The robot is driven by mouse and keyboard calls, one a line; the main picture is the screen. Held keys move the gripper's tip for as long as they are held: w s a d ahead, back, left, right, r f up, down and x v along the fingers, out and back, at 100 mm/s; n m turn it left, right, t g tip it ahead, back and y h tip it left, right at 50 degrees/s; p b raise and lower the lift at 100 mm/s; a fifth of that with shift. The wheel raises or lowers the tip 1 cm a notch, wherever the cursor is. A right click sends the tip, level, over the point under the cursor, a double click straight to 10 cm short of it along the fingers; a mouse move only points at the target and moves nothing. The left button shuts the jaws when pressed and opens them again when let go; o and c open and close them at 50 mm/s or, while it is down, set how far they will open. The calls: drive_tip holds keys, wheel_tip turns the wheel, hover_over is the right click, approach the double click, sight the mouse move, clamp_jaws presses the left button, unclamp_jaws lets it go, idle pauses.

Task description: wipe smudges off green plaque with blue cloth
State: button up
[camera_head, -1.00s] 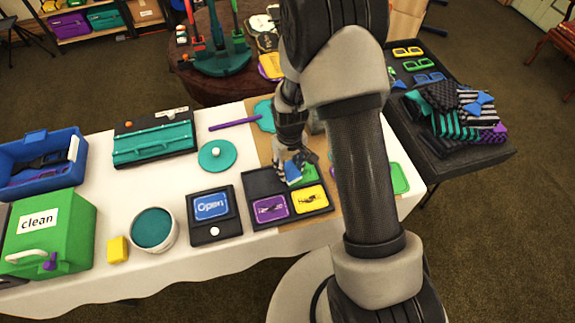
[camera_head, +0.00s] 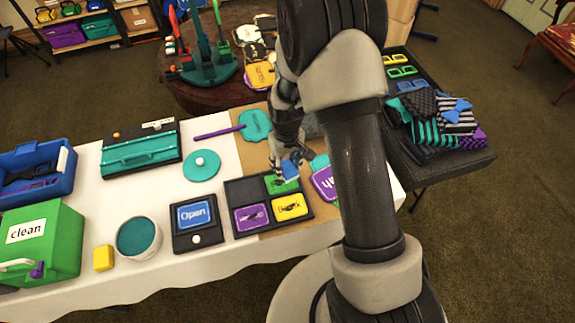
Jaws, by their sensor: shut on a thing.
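A dark tray (camera_head: 241,191) near the front of the table holds small plaques. The green plaque (camera_head: 273,185) lies in its back right compartment, partly hidden by the blue cloth and my gripper. Dark marks show on the visible part of the plaque. My gripper (camera_head: 289,163) is shut on the blue cloth (camera_head: 291,171), which is over the right part of the green plaque. I cannot tell whether the cloth touches the plaque.
Purple (camera_head: 250,218) and yellow (camera_head: 290,206) plaques with dark marks fill the tray's front; its back left compartment is empty. A purple sign (camera_head: 324,182) lies right of it, partly behind my arm. A box marked Open (camera_head: 195,214) and a bucket (camera_head: 138,238) stand left.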

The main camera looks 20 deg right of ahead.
sight(286, 167)
drive_tip(key=shift+r+p, duration=1)
drive_tip(key=shift+r, duration=0.7)
